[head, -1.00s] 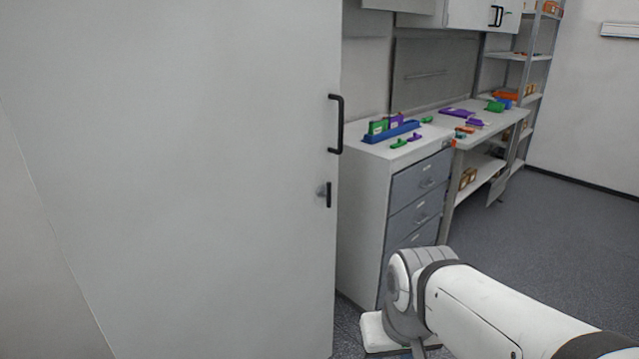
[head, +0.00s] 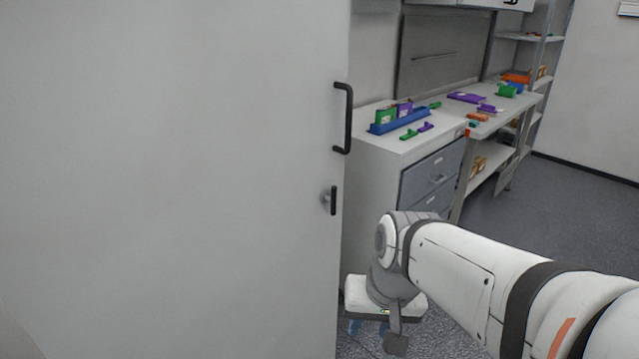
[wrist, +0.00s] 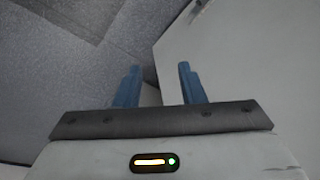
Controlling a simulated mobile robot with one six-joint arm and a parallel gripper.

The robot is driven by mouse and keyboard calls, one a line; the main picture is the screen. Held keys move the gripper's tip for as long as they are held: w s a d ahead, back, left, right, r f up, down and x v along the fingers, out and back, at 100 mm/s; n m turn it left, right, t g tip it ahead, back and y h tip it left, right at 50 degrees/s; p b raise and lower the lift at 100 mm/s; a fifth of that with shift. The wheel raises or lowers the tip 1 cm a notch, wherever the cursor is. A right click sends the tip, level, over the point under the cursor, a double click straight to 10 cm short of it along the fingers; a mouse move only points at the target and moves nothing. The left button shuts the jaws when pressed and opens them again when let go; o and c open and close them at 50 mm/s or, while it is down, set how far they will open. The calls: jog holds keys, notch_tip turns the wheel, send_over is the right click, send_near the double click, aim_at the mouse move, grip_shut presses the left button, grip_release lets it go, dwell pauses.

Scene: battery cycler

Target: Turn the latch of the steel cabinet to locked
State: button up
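The steel cabinet (head: 180,150) is a large, plain light-grey door filling the left of the head view. Its latch (head: 333,201) is a small black lever on a grey round base near the door's right edge, with the lever upright. My gripper (head: 368,327) hangs below and slightly right of the latch, apart from it, with blue fingers pointing down. In the wrist view my gripper (wrist: 158,84) shows two blue fingers spread apart with nothing between them. The latch is not visible in the wrist view; a pale panel (wrist: 235,60) lies beyond the fingers.
A black pull handle (head: 346,118) stands out above the latch. A drawer unit (head: 372,185) with a blue rack (head: 395,127) stands right of the cabinet, beside a workbench (head: 500,115) and shelving. Open grey floor (head: 570,215) lies to the right.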

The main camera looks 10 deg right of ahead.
jog(key=w+a+f+m+t+y+b, duration=0.1)
jog(key=w+a+m+y+b, duration=0.15)
jog(key=w+m+y, duration=0.4)
jog(key=w+a+f+m+t+y+b, duration=0.1)
jog(key=w+m+y+b, duration=0.2)
jog(key=w+m, duration=0.55)
jog(key=w+d+r+m+t+y+b, duration=0.1)
jog(key=w+d+m+t+b, duration=0.1)
jog(key=w+d+m+t, duration=0.45)
jog(key=w+d+r+m+t+y+b, duration=0.1)
jog(key=w+d+m+t+y, duration=0.2)
jog(key=w, duration=0.7)
jog(key=w+a+g+h, duration=0.1)
jog(key=w+a, duration=0.3)
jog(key=w, duration=0.1)
jog(key=shift+g, duration=0.25)
jog(key=shift+c, duration=0.3)
grip_shut()
